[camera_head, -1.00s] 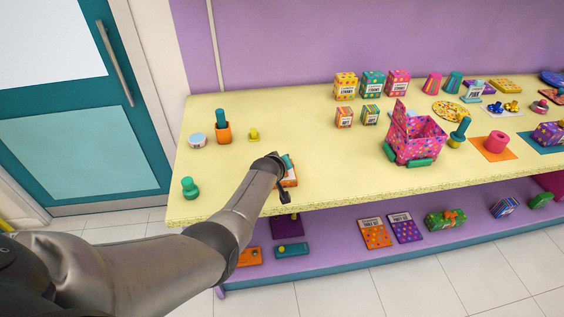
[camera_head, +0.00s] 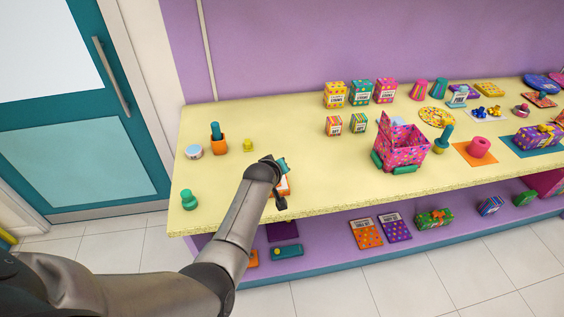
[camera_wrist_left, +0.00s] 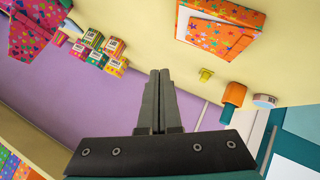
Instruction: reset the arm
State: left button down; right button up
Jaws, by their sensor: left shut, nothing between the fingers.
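My left arm comes in from the left, and its wrist hangs over the front part of the yellow table (camera_head: 320,165). The left gripper (camera_head: 281,203) is partly hidden by its own wrist in the head view. In the left wrist view the left gripper (camera_wrist_left: 159,75) shows two dark fingers pressed together with nothing between them. A patterned orange item (camera_wrist_left: 222,27) with a pale part lies on the table beyond the fingertips, apart from them. In the head view this orange item (camera_head: 285,187) is mostly hidden behind the wrist. My right gripper is in neither view.
A green knobbed piece (camera_head: 189,200), an orange cup (camera_head: 218,146) and a small yellow piece (camera_head: 248,145) stand left of the arm. A pink polka-dot open box (camera_head: 400,152) stands to the right. A lower purple shelf (camera_head: 335,252) holds flat packs. Bare tabletop lies between.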

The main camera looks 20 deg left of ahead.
pick_arm(q)
jog(key=shift+s+d+r+p, duration=0.25)
jog(key=shift+s+d+r, duration=0.1)
jog(key=shift+s+r, duration=0.3)
jog(key=shift+s+d+r+p, duration=0.2)
jog(key=shift+s+d+r, duration=0.15)
jog(key=shift+s+r, duration=0.25)
jog(key=s+d+f+m+g+b, duration=0.15)
jog(key=s+f+b, duration=0.35)
jog(key=f, duration=0.6)
jog(key=s+d+f+m+g+h+b, duration=0.1)
jog(key=s+d+f+m+b, duration=0.15)
jog(key=s+f, duration=0.6)
jog(key=s+d+f+m+g+b, duration=0.15)
jog(key=s+f+b, duration=0.3)
jog(key=f, duration=0.85)
jog(key=s+f+m+g+b, duration=0.1)
jog(key=s+f+m+b, duration=0.1)
jog(key=s+f, duration=0.5)
jog(key=s+a+f+m+g+b, duration=0.1)
jog(key=s+f+b, duration=0.4)
jog(key=s, duration=1)
jog(key=s+f+m+g+b, duration=0.3)
jog(key=s+f, duration=0.7)
jog(key=s, duration=0.1)
jog(key=shift+a+f, duration=0.15)
